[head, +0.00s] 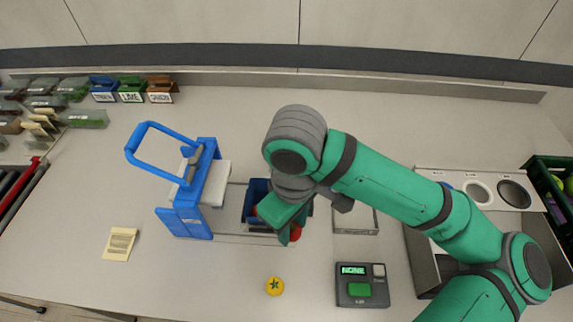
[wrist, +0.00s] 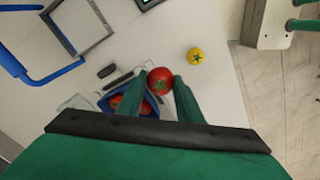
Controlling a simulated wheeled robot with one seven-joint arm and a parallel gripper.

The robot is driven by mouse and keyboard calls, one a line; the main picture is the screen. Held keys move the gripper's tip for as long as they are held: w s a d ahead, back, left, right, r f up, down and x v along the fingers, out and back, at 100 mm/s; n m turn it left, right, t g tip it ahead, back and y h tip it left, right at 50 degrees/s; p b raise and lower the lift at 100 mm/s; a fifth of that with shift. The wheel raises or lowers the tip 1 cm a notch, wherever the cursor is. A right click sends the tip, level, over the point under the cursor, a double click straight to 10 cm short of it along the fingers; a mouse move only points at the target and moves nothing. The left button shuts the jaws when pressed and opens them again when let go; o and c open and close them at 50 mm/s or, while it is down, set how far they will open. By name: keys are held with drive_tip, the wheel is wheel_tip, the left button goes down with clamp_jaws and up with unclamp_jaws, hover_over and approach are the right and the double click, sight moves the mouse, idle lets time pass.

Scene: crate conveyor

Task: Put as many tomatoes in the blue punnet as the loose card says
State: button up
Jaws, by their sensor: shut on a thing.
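My gripper (head: 289,236) is shut on a red tomato (wrist: 160,80), held between the fingertips beside the blue punnet. The tomato also shows in the head view (head: 296,232), partly behind a finger. The blue punnet (head: 257,188) stands behind my gripper and is partly hidden by it. In the wrist view red tomatoes (wrist: 117,101) lie inside the punnet, partly covered by a finger, so I cannot count them surely. A yellow tomato (head: 275,286) lies loose on the table; it also shows in the wrist view (wrist: 196,56). The loose card (head: 120,244) lies front left, its writing too small to read.
A blue device with a hoop handle (head: 190,205) stands left of the punnet. A dark box (head: 361,286) with a green button and a display reading "NONE" sits front right. An empty wire frame (head: 356,222) is right of my gripper. Labelled bins (head: 131,92) stand back left.

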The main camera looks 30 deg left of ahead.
drive_tip(key=w+a+r, duration=0.1)
drive_tip(key=w+a, duration=0.6)
drive_tip(key=f, duration=0.6)
drive_tip(key=shift+w+a+f, duration=0.2)
drive_tip(key=shift+a, duration=0.05)
idle(0.7)
drive_tip(key=o, duration=1.1)
wheel_tip(320, 180, up, 7)
idle(0.3)
